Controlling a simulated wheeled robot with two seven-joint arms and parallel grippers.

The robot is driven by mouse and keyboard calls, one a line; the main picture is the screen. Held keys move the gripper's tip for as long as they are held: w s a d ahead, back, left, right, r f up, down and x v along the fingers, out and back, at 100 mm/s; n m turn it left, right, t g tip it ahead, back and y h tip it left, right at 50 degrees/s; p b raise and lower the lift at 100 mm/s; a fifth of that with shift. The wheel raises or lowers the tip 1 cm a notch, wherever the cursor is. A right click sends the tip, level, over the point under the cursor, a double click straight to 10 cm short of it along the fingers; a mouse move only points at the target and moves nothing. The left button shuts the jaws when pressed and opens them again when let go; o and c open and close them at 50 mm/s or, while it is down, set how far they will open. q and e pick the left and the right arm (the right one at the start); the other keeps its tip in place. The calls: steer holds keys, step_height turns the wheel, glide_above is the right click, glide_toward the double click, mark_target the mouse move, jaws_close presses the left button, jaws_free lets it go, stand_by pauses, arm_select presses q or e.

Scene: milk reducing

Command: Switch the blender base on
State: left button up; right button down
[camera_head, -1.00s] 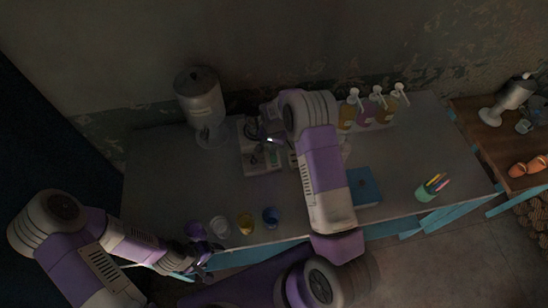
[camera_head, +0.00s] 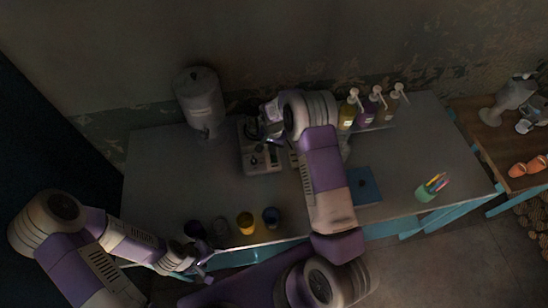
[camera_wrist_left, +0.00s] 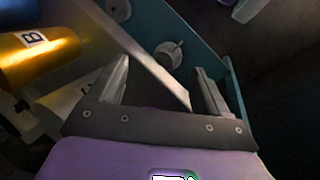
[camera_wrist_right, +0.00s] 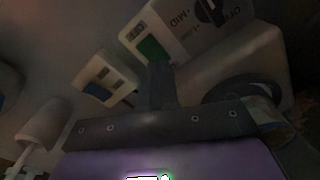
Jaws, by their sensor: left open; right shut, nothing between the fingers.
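The pale blender base (camera_head: 263,165) stands at the back middle of the table in the head view, partly covered by my right arm. In the right wrist view a white housing (camera_wrist_right: 205,45) with a green switch (camera_wrist_right: 152,49), a dark dial and printed lettering shows close up. My right gripper (camera_wrist_right: 160,70) is shut and empty, its fingertips right by the green switch; whether they touch it I cannot tell. My left gripper (camera_head: 207,262) is open and empty at the table's front left edge; its spread fingers show in the left wrist view (camera_wrist_left: 160,75).
A dispenser (camera_head: 201,103) stands back left, pump bottles (camera_head: 367,112) back right. A blue book (camera_head: 365,185) and a pen cup (camera_head: 427,192) lie to the right.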

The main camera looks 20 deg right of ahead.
steer(key=shift+f+b, duration=0.85)
steer(key=shift+f, duration=0.2)
steer(key=shift+s, duration=0.1)
stand_by(0.3)
steer(key=shift+r, duration=0.1)
steer(key=shift+r+p, duration=0.4)
steer(key=shift+r, duration=0.25)
steer(key=shift+r+p, duration=1.4)
steer(key=shift+r, duration=1.35)
